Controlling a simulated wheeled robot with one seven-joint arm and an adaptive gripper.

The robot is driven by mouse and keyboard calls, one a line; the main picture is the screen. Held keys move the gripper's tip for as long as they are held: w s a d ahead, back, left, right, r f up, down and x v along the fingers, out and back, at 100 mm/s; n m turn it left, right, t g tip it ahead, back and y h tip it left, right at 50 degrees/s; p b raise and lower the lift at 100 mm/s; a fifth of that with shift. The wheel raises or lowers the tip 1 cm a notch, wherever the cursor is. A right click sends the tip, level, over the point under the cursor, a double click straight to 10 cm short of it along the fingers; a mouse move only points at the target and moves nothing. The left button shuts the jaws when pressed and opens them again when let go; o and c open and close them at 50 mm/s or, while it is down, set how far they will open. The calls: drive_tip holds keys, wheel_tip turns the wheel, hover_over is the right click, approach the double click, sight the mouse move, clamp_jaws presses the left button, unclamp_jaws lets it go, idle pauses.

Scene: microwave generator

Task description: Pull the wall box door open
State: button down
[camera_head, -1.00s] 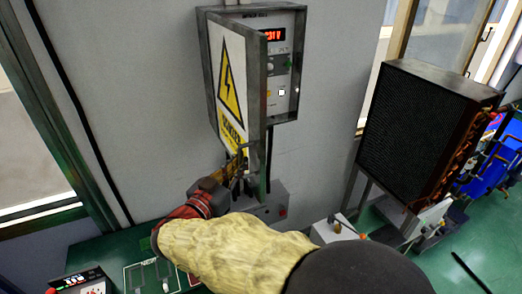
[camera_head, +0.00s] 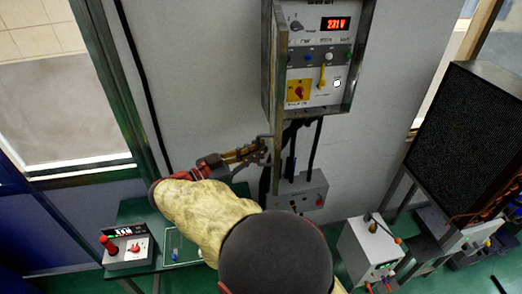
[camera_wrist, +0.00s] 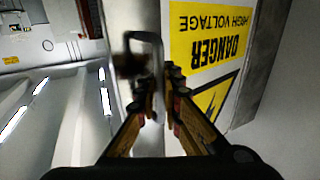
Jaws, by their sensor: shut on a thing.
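The grey wall box (camera_head: 361,62) hangs on the wall with its door (camera_head: 280,75) swung open, seen nearly edge-on at the box's left side. My gripper (camera_head: 262,151) is at the door's lower left edge, shut on the metal door handle (camera_head: 270,138). In the wrist view, the fingers (camera_wrist: 158,95) close around the looped handle (camera_wrist: 144,36), beside the door's yellow danger label (camera_wrist: 212,35), upside down there. The box's front panel shows a red 231 V display (camera_head: 335,23), a red knob on a yellow plate (camera_head: 299,92) and a yellow lever (camera_head: 322,76).
A small grey box (camera_head: 299,194) with cables is below the wall box. A black-faced unit (camera_head: 468,140) stands at the right, a white device (camera_head: 368,250) on the floor. A green table (camera_head: 140,212) with a red-knobbed controller (camera_head: 128,250) is at lower left.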

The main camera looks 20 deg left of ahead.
drive_tip(key=c, duration=2)
unclamp_jaws()
drive_tip(key=v, duration=1.2)
